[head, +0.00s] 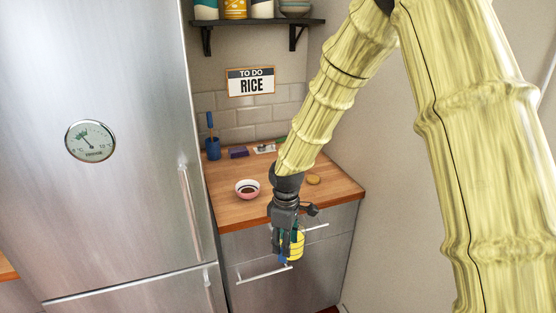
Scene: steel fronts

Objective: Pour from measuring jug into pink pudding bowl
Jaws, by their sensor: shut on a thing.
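A pink bowl (248,189) stands upright on the wooden counter, left of my gripper, with something dark inside it. My gripper (287,258) points downward in front of the counter's front edge. It is shut on a yellow thing (294,243), likely the measuring jug, which is partly hidden behind the fingers. The held thing hangs before the steel drawer front, apart from the bowl. Its tilt and its contents cannot be made out.
The wooden counter (226,210) carries a blue utensil pot (212,148) at the back left and a small round tan thing (313,180) at the right. A tall steel fridge (110,200) stands left. A dark shelf (260,22) hangs above.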

